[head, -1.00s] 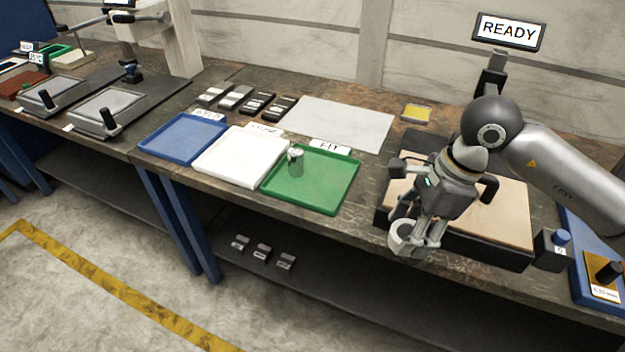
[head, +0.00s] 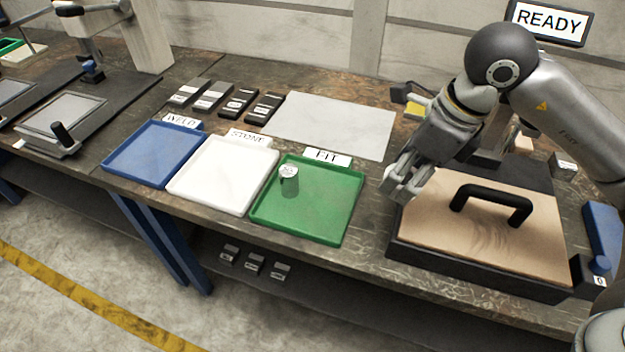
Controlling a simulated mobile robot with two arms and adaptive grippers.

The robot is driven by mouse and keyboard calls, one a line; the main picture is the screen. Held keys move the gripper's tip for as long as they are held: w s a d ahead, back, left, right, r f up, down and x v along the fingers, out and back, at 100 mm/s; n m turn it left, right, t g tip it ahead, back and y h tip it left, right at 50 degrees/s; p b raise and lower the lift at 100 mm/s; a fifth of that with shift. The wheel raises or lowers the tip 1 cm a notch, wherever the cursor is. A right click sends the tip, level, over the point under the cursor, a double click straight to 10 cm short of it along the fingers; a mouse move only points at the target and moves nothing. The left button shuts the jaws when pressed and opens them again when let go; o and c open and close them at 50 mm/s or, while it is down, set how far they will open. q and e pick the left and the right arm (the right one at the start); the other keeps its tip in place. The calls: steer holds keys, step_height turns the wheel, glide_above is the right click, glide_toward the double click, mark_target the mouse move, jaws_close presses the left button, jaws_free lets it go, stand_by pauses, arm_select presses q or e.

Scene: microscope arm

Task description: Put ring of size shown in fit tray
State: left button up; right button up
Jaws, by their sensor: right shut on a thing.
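The green tray (head: 325,228) with the FIT label (head: 327,157) lies near the table's front edge. A small metal cylinder (head: 289,182) with a marked top stands upright in its left part. My right gripper (head: 394,188) is right of the green tray, above the table, by the left edge of the tan-topped black box. It is shut on a grey ring, which is mostly hidden among the fingers and hard to make out. My left gripper is not in view.
A blue WELD tray (head: 150,160) and a white STONE tray (head: 222,177) lie to the left, both empty. Several dark labelled blocks (head: 238,100) and a grey sheet (head: 330,125) lie behind. The black box (head: 480,250) has a raised handle (head: 490,200). A screen (head: 548,22) reads READY.

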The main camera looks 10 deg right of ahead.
steer(key=w+a+f+p, duration=0.2)
steer(key=w+a+f, duration=0.1)
steer(key=w+a, duration=0.2)
glide_above(326, 201)
steer(key=s+d, duration=0.1)
step_height(326, 201, down, 6)
steer(key=shift+s+d+r, duration=0.1)
steer(key=shift+s+r, duration=0.05)
steer(key=shift+r, duration=0.05)
steer(key=shift+f, duration=0.3)
steer(key=x, duration=0.2)
steer(key=shift+f+p, duration=0.35)
steer(key=shift+f, duration=0.5)
steer(key=o, duration=1.3)
steer(key=shift+c, duration=0.2)
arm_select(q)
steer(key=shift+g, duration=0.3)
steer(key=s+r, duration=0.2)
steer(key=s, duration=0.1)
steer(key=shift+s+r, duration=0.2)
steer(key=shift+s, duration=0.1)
